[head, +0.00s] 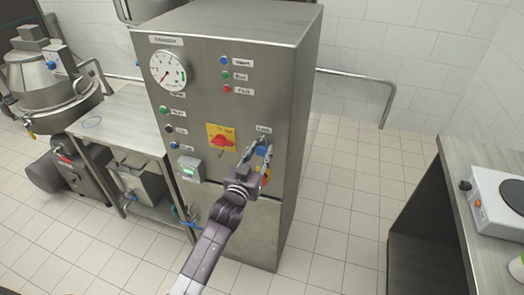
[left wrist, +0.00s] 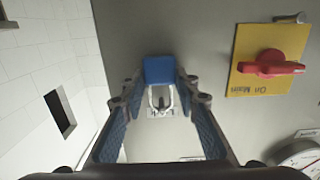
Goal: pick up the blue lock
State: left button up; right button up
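The blue lock (head: 262,150) hangs on the front of the steel cabinet (head: 235,95), below a small white label. In the left wrist view its blue body (left wrist: 159,70) and pale shackle (left wrist: 161,98) show between my fingers, upside down. My left gripper (head: 256,158) is at the lock, with one finger on each side. It also shows in the left wrist view (left wrist: 160,82), fingers spread, with very little gap beside the lock; contact is not clear. My right gripper is not in view.
A red rotary switch (head: 221,141) on a yellow plate is just left of the lock. A gauge (head: 168,69) and buttons are on the cabinet. A steel table (head: 120,122) stands left; a counter (head: 480,165) with a hotplate (head: 499,200) stands right. Tiled floor between is clear.

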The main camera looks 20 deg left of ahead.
pick_arm(q)
jog(key=c, duration=0.6)
jog(key=shift+r, duration=0.1)
